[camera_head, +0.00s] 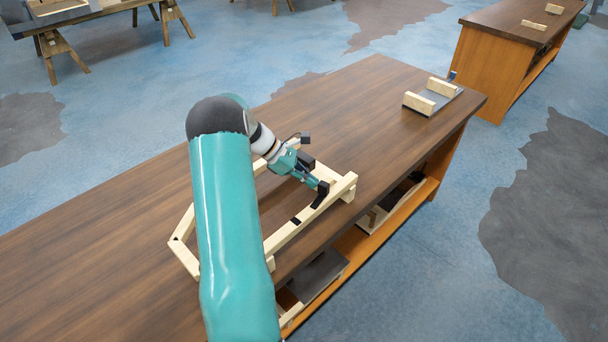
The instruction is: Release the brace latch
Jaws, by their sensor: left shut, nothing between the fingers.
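A pale wooden bodyframe (280,239) lies on the brown workbench (120,240), partly hidden behind my teal left arm. My left gripper (320,200) is shut and empty, its dark fingertips at the frame's near rail, close to the right end. I cannot tell whether they touch the wood. A small black piece (296,221) sits on the same rail, just left of the fingertips. I cannot tell for sure whether it is the brace latch. My right gripper is not in view.
A grey plate with two wooden blocks (419,103) stands at the bench's far right end. The bench top between it and the frame is clear. An orange shelf (400,212) below holds several parts. Another bench (500,50) stands at the upper right.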

